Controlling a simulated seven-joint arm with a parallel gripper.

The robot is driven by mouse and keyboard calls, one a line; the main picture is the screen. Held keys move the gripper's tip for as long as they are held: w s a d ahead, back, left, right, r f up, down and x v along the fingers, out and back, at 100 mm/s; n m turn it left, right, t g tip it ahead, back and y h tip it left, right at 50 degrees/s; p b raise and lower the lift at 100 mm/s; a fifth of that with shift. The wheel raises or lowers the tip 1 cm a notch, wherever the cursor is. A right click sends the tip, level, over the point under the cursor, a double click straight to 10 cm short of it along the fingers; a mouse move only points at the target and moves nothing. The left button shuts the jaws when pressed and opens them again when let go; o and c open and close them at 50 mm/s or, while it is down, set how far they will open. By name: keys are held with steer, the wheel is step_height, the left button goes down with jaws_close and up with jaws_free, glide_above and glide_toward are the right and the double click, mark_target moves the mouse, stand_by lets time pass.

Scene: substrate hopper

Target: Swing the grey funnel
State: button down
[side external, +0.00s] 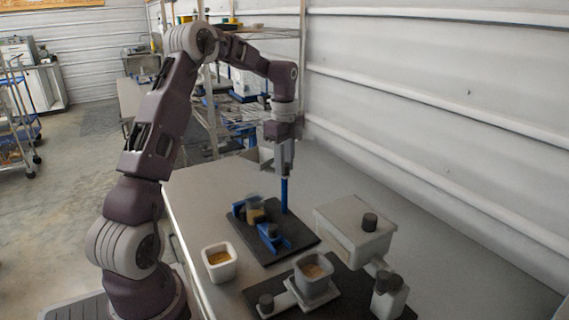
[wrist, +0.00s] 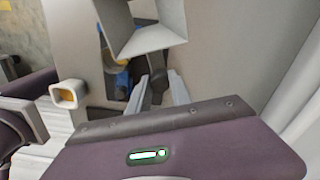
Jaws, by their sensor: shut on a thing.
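The grey funnel (wrist: 152,41) is a square, slope-sided piece close to the camera at the top of the wrist view. In the side view a pale part of it (side external: 265,156) shows beside my gripper, which partly hides it. A blue post (side external: 285,196) rises from a dark base plate (side external: 300,238) to just under my gripper (side external: 285,165). In the wrist view my gripper (wrist: 159,88) is shut on a dark knob (wrist: 157,84) between its fingers, just below the funnel. A clear cup with yellowish contents (side external: 255,211) sits in a blue holder (side external: 272,238) on the plate.
A white bin (side external: 219,273) with granules stands at front left. A grey box with a knob (side external: 354,229) and a grey container of granules (side external: 314,281) stand to the right and front. Knobbed blocks (side external: 389,300) are near the front. The bench's right rear is clear, beside the wall.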

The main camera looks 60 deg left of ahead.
steer(key=n, duration=1.3)
steer(key=shift+n, duration=0.4)
steer(key=c, duration=1.3)
jaws_free()
step_height(320, 180, up, 7)
steer(key=shift+f, duration=0.2)
steer(key=shift+r, duration=0.25)
